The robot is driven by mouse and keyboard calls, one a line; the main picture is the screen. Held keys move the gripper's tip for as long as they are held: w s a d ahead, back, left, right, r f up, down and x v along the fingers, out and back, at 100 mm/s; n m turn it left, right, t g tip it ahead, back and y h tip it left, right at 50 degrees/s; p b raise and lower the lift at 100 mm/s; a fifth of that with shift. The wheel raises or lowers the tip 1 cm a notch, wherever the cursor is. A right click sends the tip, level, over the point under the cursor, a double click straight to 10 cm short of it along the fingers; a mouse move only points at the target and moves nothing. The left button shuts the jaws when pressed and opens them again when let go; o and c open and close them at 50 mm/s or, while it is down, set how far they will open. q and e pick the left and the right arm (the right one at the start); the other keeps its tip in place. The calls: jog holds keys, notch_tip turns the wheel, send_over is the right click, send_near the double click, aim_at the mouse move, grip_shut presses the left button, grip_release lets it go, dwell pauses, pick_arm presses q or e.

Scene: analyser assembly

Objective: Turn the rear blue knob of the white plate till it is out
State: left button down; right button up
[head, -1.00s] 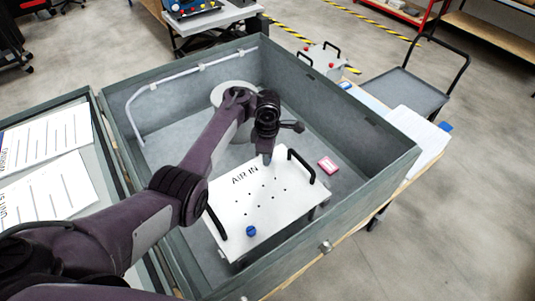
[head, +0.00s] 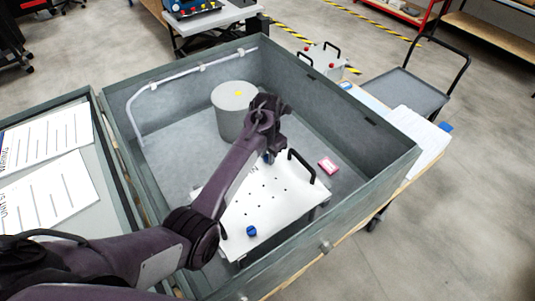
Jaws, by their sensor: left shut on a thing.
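The white plate (head: 262,200) lies inside the grey open box, with small dark holes and a black handle at each end. The front blue knob (head: 251,231) sits at its near edge. My left gripper (head: 269,158) points down at the plate's rear edge and is shut on the rear blue knob, of which only a small bluish bit shows beneath the fingers. Whether the knob is still seated in the plate cannot be told. My arm covers the plate's left part and most of its lettering. My right gripper is not in view.
A grey cylinder (head: 232,112) with a yellow mark stands behind the plate. A pink block (head: 328,165) lies right of it. The box wall (head: 350,205) rises close at the near right. A black handle (head: 303,166) stands near my gripper.

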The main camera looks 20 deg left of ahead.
pick_arm(q)
jog(key=n, duration=0.4)
jog(key=shift+s+f+n, duration=0.2)
jog(key=shift+f+n, duration=0.1)
jog(key=shift+n, duration=1.8)
jog(key=c, duration=1.2)
grip_release()
jog(key=shift+w+r, duration=0.1)
jog(key=shift+w, duration=0.05)
jog(key=shift+r, duration=0.1)
